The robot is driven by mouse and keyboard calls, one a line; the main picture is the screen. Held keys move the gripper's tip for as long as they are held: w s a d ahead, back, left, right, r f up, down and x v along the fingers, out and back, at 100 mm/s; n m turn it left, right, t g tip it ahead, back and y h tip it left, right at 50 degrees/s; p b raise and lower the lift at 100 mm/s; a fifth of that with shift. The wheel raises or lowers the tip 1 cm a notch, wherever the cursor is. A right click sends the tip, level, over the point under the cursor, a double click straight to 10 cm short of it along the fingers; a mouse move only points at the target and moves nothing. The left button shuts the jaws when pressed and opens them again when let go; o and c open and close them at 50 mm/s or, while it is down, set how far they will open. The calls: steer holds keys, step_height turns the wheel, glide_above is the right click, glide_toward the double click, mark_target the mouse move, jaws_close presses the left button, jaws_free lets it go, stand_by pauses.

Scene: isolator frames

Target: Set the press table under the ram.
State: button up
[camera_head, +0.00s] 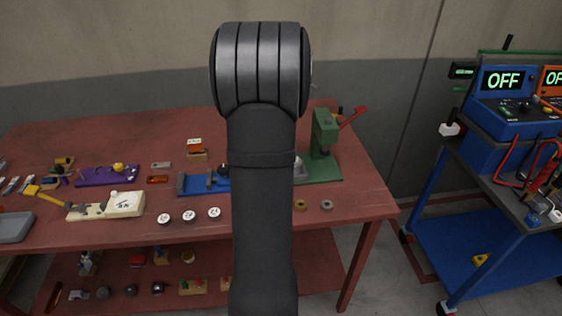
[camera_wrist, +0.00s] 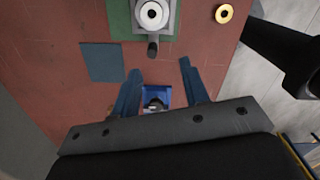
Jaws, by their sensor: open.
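The green press (camera_head: 322,135) stands at the right end of the red bench on a green base, with a red lever raised to its right. In the head view a grey part, seemingly the press table (camera_head: 299,170), shows beside my arm, mostly hidden. In the wrist view a grey block (camera_wrist: 137,30) on the green base carries a white ring, and a dark knob (camera_wrist: 152,48) sticks out towards me. My gripper (camera_wrist: 158,68) is open, its fingers apart either side of the knob's line and short of it. The ram cannot be made out.
A blue vise (camera_head: 205,184) lies left of my arm; a blue part also shows between the fingers (camera_wrist: 157,95). A brass ring (camera_wrist: 224,13) lies right of the press base. A flat blue-grey rectangle (camera_wrist: 103,62) is left of the fingers. Blue cart (camera_head: 500,190) stands right.

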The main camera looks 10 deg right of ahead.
steer(key=w+a+r, duration=0.2)
steer(key=a, duration=0.1)
steer(key=shift+y, duration=0.3)
step_height(320, 180, down, 17)
steer(key=shift+a+f, duration=0.1)
jaws_close()
